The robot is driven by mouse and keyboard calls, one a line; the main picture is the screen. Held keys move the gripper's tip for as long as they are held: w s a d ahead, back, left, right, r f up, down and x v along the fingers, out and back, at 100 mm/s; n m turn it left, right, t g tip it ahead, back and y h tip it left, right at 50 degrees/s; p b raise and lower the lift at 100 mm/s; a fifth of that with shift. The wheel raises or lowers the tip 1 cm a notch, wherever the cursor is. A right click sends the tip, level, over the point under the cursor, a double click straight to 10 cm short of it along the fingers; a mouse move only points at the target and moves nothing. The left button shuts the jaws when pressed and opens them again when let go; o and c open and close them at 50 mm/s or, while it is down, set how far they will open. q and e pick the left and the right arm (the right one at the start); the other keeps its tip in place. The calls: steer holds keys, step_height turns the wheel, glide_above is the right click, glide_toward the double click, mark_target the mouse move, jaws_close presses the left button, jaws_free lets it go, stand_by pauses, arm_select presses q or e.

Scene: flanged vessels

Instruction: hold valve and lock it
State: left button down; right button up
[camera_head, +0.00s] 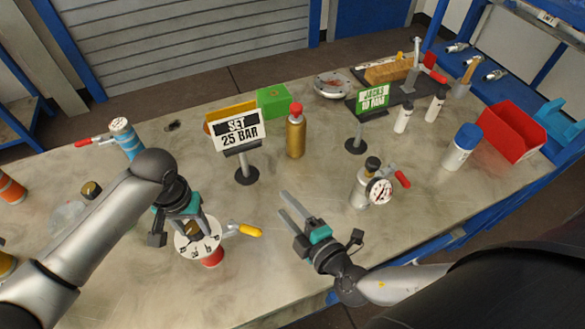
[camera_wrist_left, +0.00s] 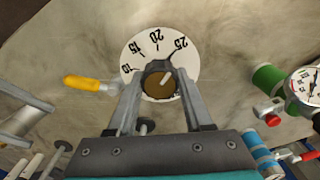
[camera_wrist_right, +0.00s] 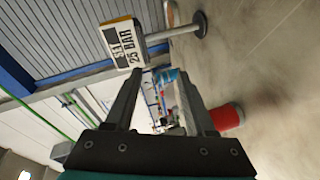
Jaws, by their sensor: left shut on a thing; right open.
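The valve has a white round dial (camera_head: 198,240) on a red body (camera_head: 211,259), with a yellow-handled lever (camera_head: 245,230) sticking out to its right. My left gripper (camera_head: 187,224) is shut on the valve's brass knob. In the left wrist view the knob (camera_wrist_left: 158,84) sits between the fingers, over the dial (camera_wrist_left: 187,62) marked 10 to 25. The knob's white mark points toward the upper right, roughly the 25 side. The sign (camera_head: 238,130) reads "SET 25 BAR". My right gripper (camera_head: 284,208) is open and empty, right of the lever and apart from it.
A gauge vessel (camera_head: 372,188) with a red handle stands right of my right gripper. A brass bottle (camera_head: 296,134), a green sign (camera_head: 372,98), a green box (camera_head: 273,101) and a red bin (camera_head: 511,132) stand further back. The tabletop between the sign and my right gripper is clear.

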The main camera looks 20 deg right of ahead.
steer(key=w+d+m+g+h, duration=0.4)
steer(key=w+d+m+h, duration=0.1)
steer(key=w+m, duration=0.4)
steer(key=shift+r+m+h, duration=0.15)
steer(key=shift+m+h, duration=0.65)
steer(key=shift+m, duration=0.5)
steer(key=shift+w+d, duration=0.1)
steer(key=shift+c, duration=0.2)
